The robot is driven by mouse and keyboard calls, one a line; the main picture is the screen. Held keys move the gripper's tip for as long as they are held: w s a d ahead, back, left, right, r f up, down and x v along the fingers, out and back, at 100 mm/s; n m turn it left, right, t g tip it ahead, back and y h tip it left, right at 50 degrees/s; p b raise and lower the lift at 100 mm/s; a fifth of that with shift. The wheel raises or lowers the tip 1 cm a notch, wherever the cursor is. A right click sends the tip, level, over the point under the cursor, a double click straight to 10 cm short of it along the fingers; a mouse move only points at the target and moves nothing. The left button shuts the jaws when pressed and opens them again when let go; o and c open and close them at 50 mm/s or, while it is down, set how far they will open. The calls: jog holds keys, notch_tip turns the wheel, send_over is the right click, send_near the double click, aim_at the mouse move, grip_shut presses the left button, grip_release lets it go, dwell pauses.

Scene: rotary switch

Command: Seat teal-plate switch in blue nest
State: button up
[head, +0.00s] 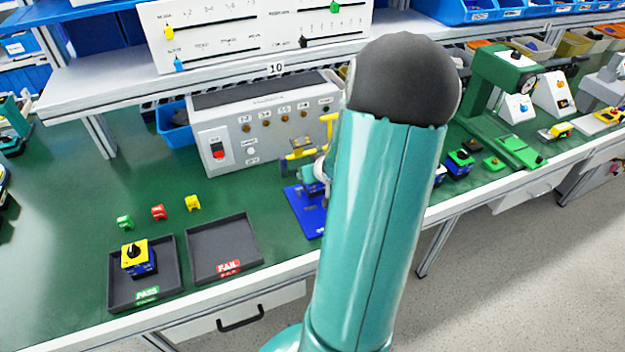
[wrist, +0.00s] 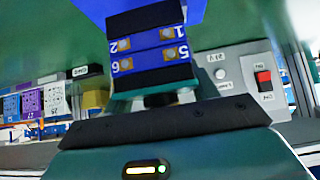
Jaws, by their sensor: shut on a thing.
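In the wrist view my gripper (wrist: 152,78) is shut on a switch (wrist: 148,50) with a blue body. Its side shows terminals marked 1, 2, 5 and 6. In the head view the blue nest (head: 303,212) stands on the green bench with a yellow clamp (head: 300,155). My arm hides its right part. My gripper and the held switch are mostly hidden there.
A grey test box (head: 265,118) stands behind the nest; its red switch also shows in the wrist view (wrist: 264,77). A PASS tray (head: 170,296) holds a yellow-plate switch (head: 137,257). The FAIL tray (head: 222,245) is empty. A green press (head: 500,85) stands right.

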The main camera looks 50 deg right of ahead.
jog(key=shift+w+f, duration=0.25)
jog(key=shift+f, duration=1.55)
jog(key=shift+f, duration=0.1)
jog(key=o, duration=1.1)
jog(key=shift+s+r, duration=0.2)
jog(key=shift+r, duration=0.2)
jog(key=v, duration=1.1)
jog(key=shift+s+a+r, duration=0.1)
jog(key=shift+r, duration=0.05)
